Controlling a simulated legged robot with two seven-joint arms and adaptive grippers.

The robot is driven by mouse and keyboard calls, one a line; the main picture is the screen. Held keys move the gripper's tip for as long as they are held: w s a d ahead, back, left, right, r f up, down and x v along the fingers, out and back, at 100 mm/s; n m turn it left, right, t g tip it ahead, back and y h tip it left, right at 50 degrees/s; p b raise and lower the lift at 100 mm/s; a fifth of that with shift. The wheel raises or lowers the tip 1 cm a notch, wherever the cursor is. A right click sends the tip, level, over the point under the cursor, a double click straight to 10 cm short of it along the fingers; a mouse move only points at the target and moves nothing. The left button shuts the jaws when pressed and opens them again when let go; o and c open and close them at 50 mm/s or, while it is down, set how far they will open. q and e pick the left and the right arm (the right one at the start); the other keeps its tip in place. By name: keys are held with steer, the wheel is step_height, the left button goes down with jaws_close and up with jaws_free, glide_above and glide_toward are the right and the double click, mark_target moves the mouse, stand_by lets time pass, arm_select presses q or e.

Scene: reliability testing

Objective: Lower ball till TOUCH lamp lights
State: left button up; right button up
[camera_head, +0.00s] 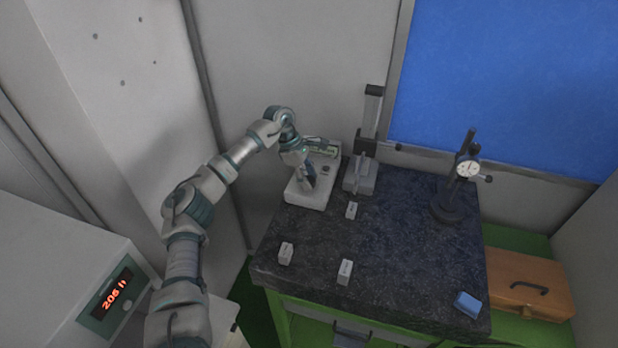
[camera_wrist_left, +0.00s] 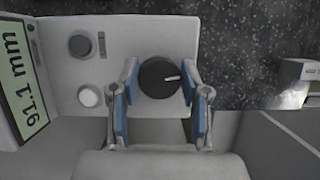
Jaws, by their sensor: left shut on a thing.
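My left gripper (camera_head: 311,180) reaches down over a pale control box (camera_head: 305,197) at the back left of the dark stone table. In the left wrist view its blue-padded fingers (camera_wrist_left: 159,84) are shut on a black knob (camera_wrist_left: 158,76) with a white pointer mark. Left of the knob are a dark round part (camera_wrist_left: 80,46) and a pale round part (camera_wrist_left: 88,95); no lit lamp is evident, and I cannot read which is TOUCH. A column stand (camera_head: 373,108) is beside the box; I cannot make out the ball.
Several small labelled blocks (camera_head: 345,272) lie on the stone table (camera_head: 390,255). A dial gauge stand (camera_head: 467,168) is at the right and a blue block (camera_head: 467,304) at the front right corner. A wooden case (camera_head: 515,285) sits beyond the right edge.

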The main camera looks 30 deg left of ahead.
arm_select(q)
steer(key=shift+a+f+n, duration=0.1)
steer(key=shift+a+n, duration=0.05)
steer(key=shift+n, duration=0.35)
steer(key=shift+n+t+y, duration=0.3)
steer(key=shift+n+t, duration=0.3)
steer(key=shift+n, duration=0.5)
steer(key=n+y, duration=0.1)
steer(key=n, duration=0.2)
steer(key=n+t+b, duration=0.1)
steer(key=n, duration=0.2)
steer(key=shift+s+f+t+y, duration=0.1)
steer(key=shift+t+y, duration=0.2)
steer(key=shift+y, duration=0.1)
steer(key=n, duration=0.2)
steer(key=n+y+b, duration=0.1)
steer(key=n, duration=0.1)
steer(key=shift+f+n+t+y, duration=0.1)
steer(key=shift+n+t+y, duration=0.2)
steer(key=shift+n, duration=0.1)
steer(key=n, duration=0.2)
steer(key=n+y+b, duration=0.1)
steer(key=n, duration=0.1)
steer(key=shift+s+d+y, duration=0.1)
steer(key=shift+d+y, duration=0.1)
steer(key=shift+y, duration=0.1)
steer(key=shift+n, duration=0.7)
